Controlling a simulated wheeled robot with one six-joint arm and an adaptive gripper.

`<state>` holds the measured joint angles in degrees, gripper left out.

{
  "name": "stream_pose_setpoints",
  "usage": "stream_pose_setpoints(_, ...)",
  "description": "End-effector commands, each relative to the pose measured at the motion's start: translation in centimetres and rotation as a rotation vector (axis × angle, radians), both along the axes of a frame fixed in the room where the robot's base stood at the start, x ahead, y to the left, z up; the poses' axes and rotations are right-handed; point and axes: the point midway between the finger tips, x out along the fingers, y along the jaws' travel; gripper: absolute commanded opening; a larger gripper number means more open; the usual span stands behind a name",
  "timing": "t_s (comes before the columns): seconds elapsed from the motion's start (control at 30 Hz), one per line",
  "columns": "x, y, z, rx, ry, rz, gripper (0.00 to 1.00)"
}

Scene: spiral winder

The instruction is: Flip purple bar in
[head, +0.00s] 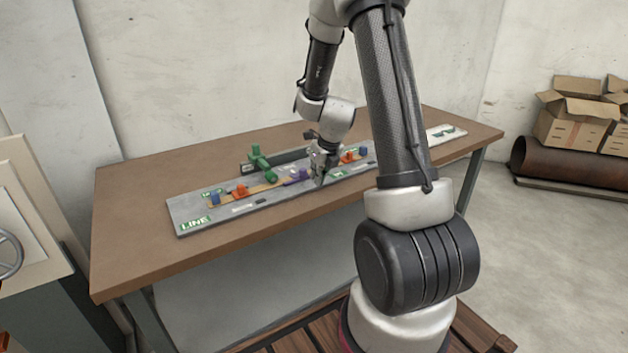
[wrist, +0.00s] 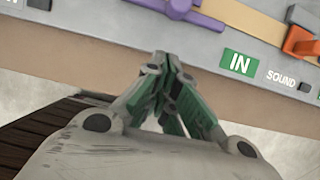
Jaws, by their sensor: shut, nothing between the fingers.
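The purple bar (wrist: 178,11) lies across the grey panel at the top of the wrist view, with its upper part cut off by the frame edge. A green IN label (wrist: 240,65) is on the panel to the right of the bar's end. The purple part also shows small in the head view (head: 299,175). My gripper (wrist: 163,60) is shut and empty, with its fingertips at the panel's near edge, below the purple bar in the picture and apart from it. In the head view my gripper (head: 322,180) is just right of the purple part.
The grey panel (head: 185,210) lies on a brown table (head: 130,235). It carries a green handle (head: 262,162), orange parts (head: 240,191) and blue parts (head: 215,198). An orange part (wrist: 302,42) stands right of the IN label. Cardboard boxes (head: 570,130) stand at the far right.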

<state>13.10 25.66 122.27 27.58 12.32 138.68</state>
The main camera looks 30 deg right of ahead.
Motion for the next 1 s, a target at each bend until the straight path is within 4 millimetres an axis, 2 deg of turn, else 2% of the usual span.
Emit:
stream_pose_setpoints(0.3,-2.1,-0.1,5.0,0.000,-0.001,0.000,0.00)
stream_pose_setpoints(0.5,-2.9,-0.1,7.0,0.000,0.001,0.000,0.00)
stream_pose_setpoints(1.0,-3.1,-0.1,7.4,0.001,0.003,-0.001,0.00)
